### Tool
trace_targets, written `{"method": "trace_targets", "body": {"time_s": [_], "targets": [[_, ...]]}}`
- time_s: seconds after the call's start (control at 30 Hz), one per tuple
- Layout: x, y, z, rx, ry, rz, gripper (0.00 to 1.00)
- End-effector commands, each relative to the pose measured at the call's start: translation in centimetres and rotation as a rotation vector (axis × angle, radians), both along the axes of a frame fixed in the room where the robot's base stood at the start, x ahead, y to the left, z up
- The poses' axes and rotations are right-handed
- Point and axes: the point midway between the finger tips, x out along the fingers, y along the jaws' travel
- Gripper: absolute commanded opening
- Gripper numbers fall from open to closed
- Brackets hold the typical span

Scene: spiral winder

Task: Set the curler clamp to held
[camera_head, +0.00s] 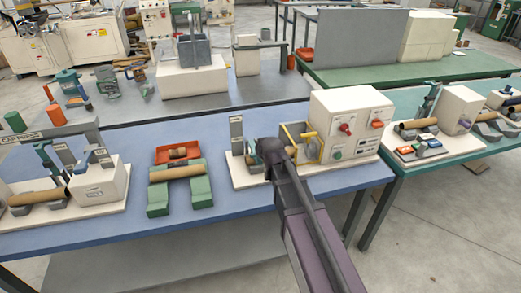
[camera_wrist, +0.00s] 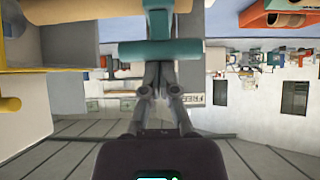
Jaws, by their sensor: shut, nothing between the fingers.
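The winder station is a cream control box (camera_head: 350,122) on a white base plate, with a yellow frame (camera_head: 297,141) at its left side. In the camera_head view my gripper (camera_head: 268,150) is at the left of this frame and covers what lies behind it. In the camera_wrist view my gripper (camera_wrist: 158,72) is shut and empty. A teal T-shaped handle (camera_wrist: 160,50) stands right before the fingertips, its crossbar level. It may be the curler clamp; whether the fingers touch it I cannot tell. In the camera_head view the handle is hidden.
A green stand with a tan tube (camera_head: 177,173) and an orange tray (camera_head: 178,152) are to the left on the blue table (camera_head: 130,222). A small sign post (camera_head: 237,135) stands just left of my gripper. Another station (camera_head: 425,140) is on the right table.

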Motion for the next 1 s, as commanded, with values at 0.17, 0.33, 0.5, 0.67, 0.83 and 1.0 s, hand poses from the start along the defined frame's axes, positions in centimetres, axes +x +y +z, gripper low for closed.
{"method": "trace_targets", "body": {"time_s": [0.17, 0.33, 0.5, 0.67, 0.83, 1.0], "targets": [[-0.41, -0.25, -0.96, -0.001, 0.005, -0.001, 0.0], [-0.62, -0.42, -1.17, -0.003, 0.006, -0.003, 0.0], [-0.71, -0.54, -1.2, -0.002, 0.006, -0.004, 0.0], [-0.78, -0.61, -1.25, -0.003, 0.005, -0.005, 0.0], [-0.81, -0.67, -1.14, -0.004, 0.005, -0.006, 0.0], [-0.67, -0.66, -0.51, -0.003, 0.001, -0.006, 0.0]]}}
